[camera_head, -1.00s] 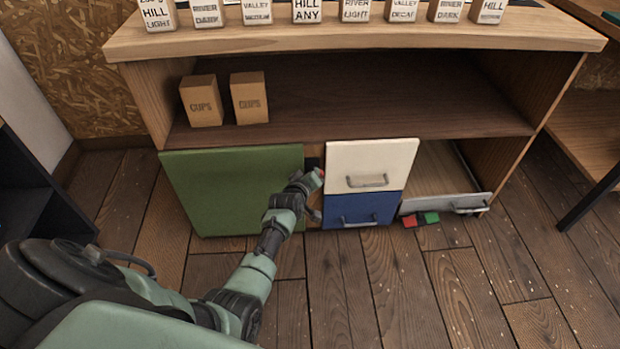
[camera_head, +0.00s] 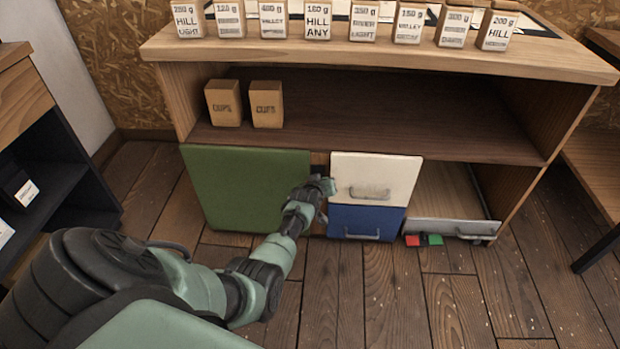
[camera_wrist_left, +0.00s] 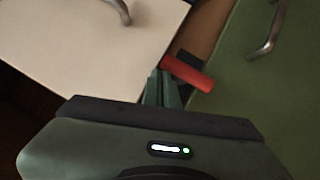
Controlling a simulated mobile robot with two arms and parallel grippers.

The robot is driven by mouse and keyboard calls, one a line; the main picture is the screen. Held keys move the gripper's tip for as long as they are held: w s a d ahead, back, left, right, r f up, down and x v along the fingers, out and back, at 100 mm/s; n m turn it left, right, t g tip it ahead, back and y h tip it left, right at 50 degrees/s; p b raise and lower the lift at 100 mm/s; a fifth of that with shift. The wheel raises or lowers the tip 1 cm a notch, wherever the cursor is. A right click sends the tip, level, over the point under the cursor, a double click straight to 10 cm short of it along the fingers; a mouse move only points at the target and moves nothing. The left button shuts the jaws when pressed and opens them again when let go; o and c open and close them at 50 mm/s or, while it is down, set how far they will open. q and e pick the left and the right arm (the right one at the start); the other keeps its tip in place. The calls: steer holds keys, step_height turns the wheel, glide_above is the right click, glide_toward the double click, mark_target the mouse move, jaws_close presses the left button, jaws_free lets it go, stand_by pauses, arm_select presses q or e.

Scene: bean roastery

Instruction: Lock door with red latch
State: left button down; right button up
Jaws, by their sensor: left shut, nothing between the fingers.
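The green door (camera_head: 245,188) hangs flat on the cabinet front, left of the cream drawer (camera_head: 376,178). The red latch (camera_wrist_left: 188,73) shows in the left wrist view as a short red bar with a dark mount behind it, between the cream drawer (camera_wrist_left: 85,45) and the green door (camera_wrist_left: 245,75). My left gripper (camera_head: 327,186) is at the gap between door and drawers. In the wrist view its fingers (camera_wrist_left: 163,86) are shut and empty, close beside the red bar; I cannot tell whether they touch it. In the head view my gripper hides the latch.
A blue drawer (camera_head: 367,222) sits under the cream one. To the right, a low grey panel with a handle (camera_head: 452,228) stands before an open compartment. A red block (camera_head: 412,240) and a green block (camera_head: 434,239) lie near it. Cup boxes (camera_head: 266,104) stand on the shelf.

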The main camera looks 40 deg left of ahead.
arm_select(q)
steer(key=shift+d+f, duration=0.2)
steer(key=shift+d, duration=0.15)
stand_by(0.5)
steer(key=shift+w+r, duration=0.1)
arm_select(e)
steer(key=shift+r, duration=0.1)
